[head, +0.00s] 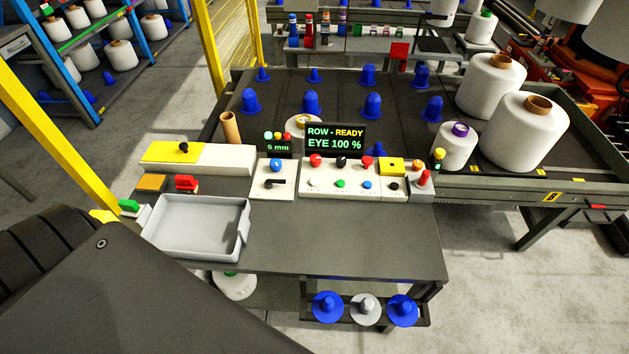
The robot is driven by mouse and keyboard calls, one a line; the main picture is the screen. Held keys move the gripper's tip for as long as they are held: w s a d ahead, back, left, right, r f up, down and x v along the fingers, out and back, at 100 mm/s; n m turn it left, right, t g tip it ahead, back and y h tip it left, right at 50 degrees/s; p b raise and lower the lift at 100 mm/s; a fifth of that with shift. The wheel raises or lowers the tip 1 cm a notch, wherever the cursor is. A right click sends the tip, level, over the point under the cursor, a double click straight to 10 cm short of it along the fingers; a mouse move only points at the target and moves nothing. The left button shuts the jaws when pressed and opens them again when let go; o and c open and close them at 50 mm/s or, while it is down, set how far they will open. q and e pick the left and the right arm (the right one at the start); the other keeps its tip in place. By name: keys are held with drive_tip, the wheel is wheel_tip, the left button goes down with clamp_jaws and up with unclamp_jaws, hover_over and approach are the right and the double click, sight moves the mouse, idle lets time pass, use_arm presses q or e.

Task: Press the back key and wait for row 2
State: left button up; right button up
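The display (335,138) reads "ROW - READY" and "EYE 100 %". Below it a white control panel (310,190) carries a red knob (316,160), a black knob (341,161), another red knob (366,163) and a row of small buttons, including a green one (340,184) and a blue one (367,185). The key labels are too small to read, so I cannot tell which is the back key. A large dark part of my own body covers the lower left. Neither gripper shows.
A grey tray (153,244) sits on the table's left. The table's front right (360,245) is clear. A box with a blue knob and black lever (272,196) and a red-lever box (420,189) flank the panel. Blue pegs and white bobbins (524,140) stand behind.

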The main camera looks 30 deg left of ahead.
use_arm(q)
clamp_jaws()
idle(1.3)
